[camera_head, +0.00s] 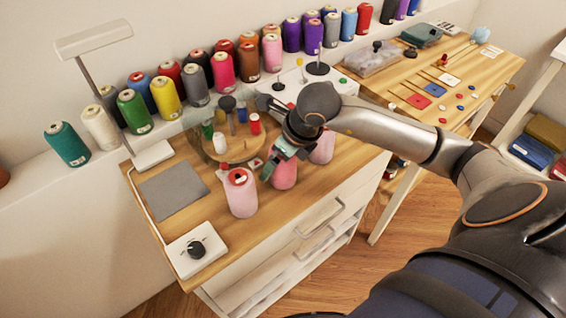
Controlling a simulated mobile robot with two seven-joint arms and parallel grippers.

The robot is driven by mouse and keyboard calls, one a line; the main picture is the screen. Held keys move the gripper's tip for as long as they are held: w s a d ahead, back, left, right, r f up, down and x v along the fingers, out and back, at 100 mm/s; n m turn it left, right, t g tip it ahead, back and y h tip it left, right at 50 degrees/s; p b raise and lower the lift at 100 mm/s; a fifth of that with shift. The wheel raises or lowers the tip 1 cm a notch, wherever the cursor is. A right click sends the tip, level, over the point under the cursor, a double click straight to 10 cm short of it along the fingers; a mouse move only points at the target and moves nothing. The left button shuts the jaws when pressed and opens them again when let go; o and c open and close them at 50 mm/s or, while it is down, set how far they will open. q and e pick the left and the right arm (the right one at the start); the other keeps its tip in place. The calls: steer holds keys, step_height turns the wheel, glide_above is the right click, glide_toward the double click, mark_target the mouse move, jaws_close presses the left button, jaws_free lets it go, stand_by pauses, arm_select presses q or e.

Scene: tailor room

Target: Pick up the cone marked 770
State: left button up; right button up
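Three pink thread cones stand upright in a slanting row near the front edge of the wooden cabinet top: a left cone (241,198), a middle cone (285,176) and a right cone (323,149). No number is legible on them, so I cannot tell which is marked 770. My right gripper (278,161) reaches in from the right and points down at the top of the middle cone. My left gripper is not in view.
A round wooden stand (228,148) with small spools is behind the pink cones. A grey mat (173,190), a white box with a black knob (192,248) and a lamp (95,40) are at left. Many coloured cones line the back ledge. A second table (440,80) stands right.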

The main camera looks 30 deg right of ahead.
steer(key=shift+f, duration=0.1)
steer(key=shift+c, duration=0.2)
steer(key=shift+c, duration=1.4)
steer(key=c, duration=1.2)
